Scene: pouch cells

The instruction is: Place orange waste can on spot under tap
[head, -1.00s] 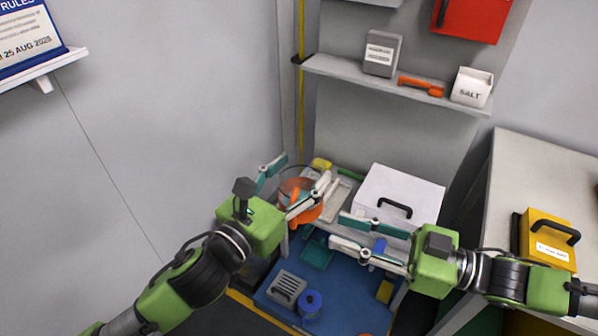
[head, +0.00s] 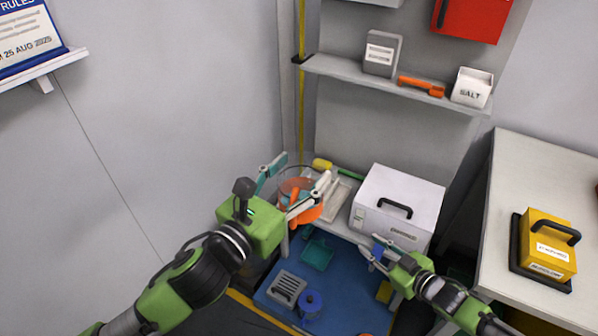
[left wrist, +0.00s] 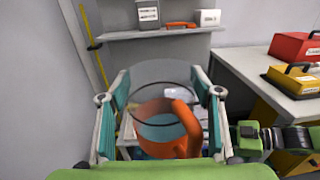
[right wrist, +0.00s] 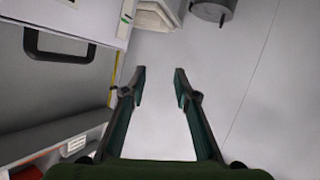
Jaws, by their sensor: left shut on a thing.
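The orange waste can (head: 307,211) shows between the fingers of my left gripper (head: 298,173) in the head view. It has an orange lower part, an orange handle and what looks like a clear upper part with a dark rim. In the left wrist view the orange can (left wrist: 180,135) sits between both fingers, and the gripper is shut on it. Whether its base touches the shelf is hidden. My right gripper (head: 364,248) is open and empty, low in front of the white case. I cannot make out the tap or the spot under it.
A white case (head: 398,193) with a black handle stands right of the can. The blue surface (head: 335,288) below holds a grey slotted block (head: 287,288) and a blue spool (head: 310,302). A wall shelf (head: 388,84) is above. A yellow box (head: 547,243) stands on the right table.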

